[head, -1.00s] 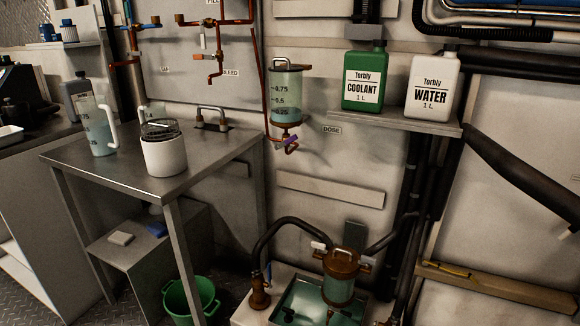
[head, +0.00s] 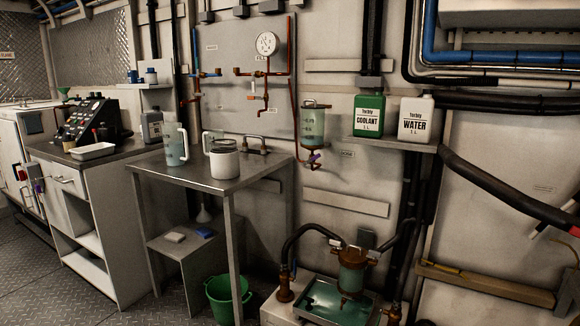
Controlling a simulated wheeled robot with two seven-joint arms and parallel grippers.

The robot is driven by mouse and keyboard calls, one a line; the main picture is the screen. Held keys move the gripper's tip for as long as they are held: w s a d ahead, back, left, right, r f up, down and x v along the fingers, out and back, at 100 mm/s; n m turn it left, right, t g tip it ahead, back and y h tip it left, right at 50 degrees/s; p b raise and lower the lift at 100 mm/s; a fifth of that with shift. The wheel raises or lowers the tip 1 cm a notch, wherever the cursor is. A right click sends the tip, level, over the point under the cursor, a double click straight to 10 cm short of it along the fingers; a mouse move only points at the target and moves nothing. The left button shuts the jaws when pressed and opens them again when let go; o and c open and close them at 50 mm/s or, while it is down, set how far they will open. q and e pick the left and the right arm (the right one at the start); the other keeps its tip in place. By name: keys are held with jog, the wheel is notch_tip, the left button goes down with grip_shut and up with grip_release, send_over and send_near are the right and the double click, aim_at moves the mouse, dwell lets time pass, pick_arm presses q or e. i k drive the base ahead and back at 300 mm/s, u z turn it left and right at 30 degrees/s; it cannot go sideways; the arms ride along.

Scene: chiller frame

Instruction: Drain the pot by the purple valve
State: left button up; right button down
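The dosing pot (head: 312,128) hangs on the back wall, right of the steel table. It is a clear cylinder with a brown lid and base and pale blue-green liquid inside. The purple valve (head: 315,158) is a small handle on the brown pipework just under the pot; its exact setting is too small to tell. Neither of my grippers shows in the head view.
A green bucket (head: 228,298) stands on the floor. Coolant (head: 367,115) and water (head: 415,120) bottles stand on a shelf. A tray (head: 322,300) with a brown-capped vessel (head: 352,268) sits below.

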aim_at(318, 155)
jog(key=u, duration=0.6)
jog(key=i, duration=1.9)
jog(key=z, duration=0.7)
jog(key=i, duration=0.5)
jog(key=u, duration=0.1)
